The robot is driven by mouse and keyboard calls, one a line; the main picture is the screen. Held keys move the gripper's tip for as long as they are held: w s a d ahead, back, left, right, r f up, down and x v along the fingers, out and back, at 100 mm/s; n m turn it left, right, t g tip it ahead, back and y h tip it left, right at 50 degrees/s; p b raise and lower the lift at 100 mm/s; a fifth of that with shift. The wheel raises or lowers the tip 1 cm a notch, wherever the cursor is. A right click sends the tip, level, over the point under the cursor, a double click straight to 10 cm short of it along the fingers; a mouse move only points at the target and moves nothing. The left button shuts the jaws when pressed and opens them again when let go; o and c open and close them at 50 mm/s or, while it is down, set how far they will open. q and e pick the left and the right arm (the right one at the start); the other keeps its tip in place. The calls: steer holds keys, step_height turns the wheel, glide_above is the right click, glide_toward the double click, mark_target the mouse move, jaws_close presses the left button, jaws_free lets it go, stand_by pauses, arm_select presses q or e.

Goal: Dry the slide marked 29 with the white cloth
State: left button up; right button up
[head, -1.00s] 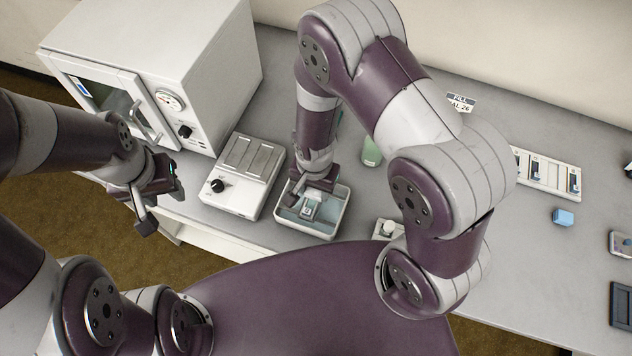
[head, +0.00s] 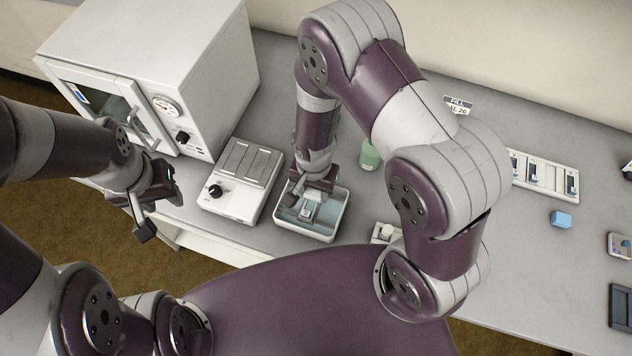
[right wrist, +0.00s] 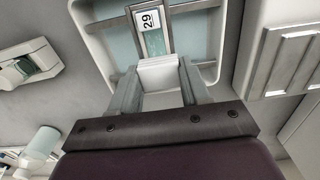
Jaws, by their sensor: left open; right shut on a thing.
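The slide marked 29 (right wrist: 150,32) shows in the right wrist view, its label and teal glass just beyond my right fingertips. It lies over a shallow white tray (head: 338,219), along a grey metal support. My right gripper (head: 308,199) is low over the tray. In the right wrist view its fingers (right wrist: 160,85) are shut on a white, layered block that looks like the folded white cloth (right wrist: 160,72). The cloth's far edge is at the near end of the slide; I cannot tell whether they touch. My left gripper (head: 150,220) is open and empty, left of the hot plate.
The hot plate (head: 235,190) stands left of the tray, and a white oven (head: 190,70) behind it. A green bottle (head: 369,155) and a small white stand (head: 386,233) are right of the tray. A slide rack (head: 545,175) and blue block (head: 561,219) are farther right.

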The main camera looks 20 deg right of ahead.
steer(key=shift+s+a, duration=0.3)
steer(key=shift+s, duration=0.15)
steer(key=shift+w+d, duration=0.7)
steer(key=shift+w, duration=0.25)
step_height(320, 180, up, 6)
steer(key=p, duration=0.5)
steer(key=shift+r+p, duration=0.15)
steer(key=shift+p, duration=0.25)
steer(key=shift+f, duration=0.2)
